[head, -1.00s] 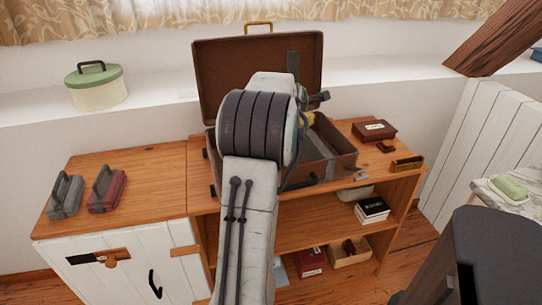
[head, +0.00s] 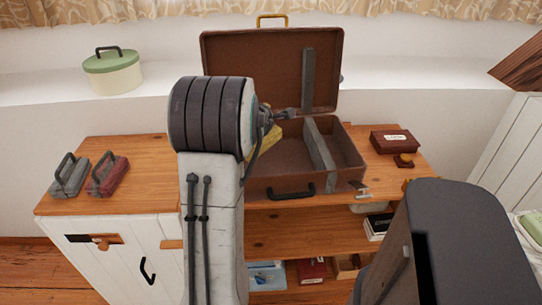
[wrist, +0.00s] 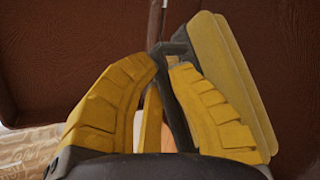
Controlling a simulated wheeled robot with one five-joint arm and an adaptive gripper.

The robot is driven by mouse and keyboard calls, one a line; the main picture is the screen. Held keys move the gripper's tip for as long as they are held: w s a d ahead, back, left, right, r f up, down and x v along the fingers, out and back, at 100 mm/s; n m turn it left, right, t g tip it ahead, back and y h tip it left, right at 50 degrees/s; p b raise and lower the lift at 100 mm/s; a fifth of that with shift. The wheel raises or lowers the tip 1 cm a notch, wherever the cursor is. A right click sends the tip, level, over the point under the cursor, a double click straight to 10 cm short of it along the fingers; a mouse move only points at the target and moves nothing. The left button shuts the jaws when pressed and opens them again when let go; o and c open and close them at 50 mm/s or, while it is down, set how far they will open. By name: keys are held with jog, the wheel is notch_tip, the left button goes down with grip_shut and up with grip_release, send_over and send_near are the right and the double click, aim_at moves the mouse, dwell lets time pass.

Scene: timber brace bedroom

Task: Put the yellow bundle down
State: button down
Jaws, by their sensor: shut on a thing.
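The yellow bundle (wrist: 235,75) shows in the wrist view as a tan-yellow slab with a dark handle (wrist: 176,100). My gripper (wrist: 164,63) has yellow ribbed fingers, shut on that handle. The bundle hangs mostly behind the right finger. In the head view, a yellow patch shows beside my arm over the left part of an open brown suitcase (head: 347,150); my arm hides most of it. I cannot tell whether the bundle touches the suitcase.
The suitcase has a grey divider (head: 320,150) and a raised lid (head: 260,75). A grey bundle (head: 70,178) and a red bundle (head: 108,178) stand on the left cabinet (head: 130,155). A dark red box (head: 394,141) lies right of the suitcase. Free wood lies between.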

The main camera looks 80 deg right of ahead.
aim_at(258, 148)
jog(key=shift+f+b, duration=0.55)
jog(key=shift+f, duration=4.05)
jog(key=shift+f, duration=0.15)
jog(key=c, duration=1.3)
grip_release()
jog(key=shift+r, duration=0.25)
jog(key=v, duration=1.2)
jog(key=shift+f, duration=0.1)
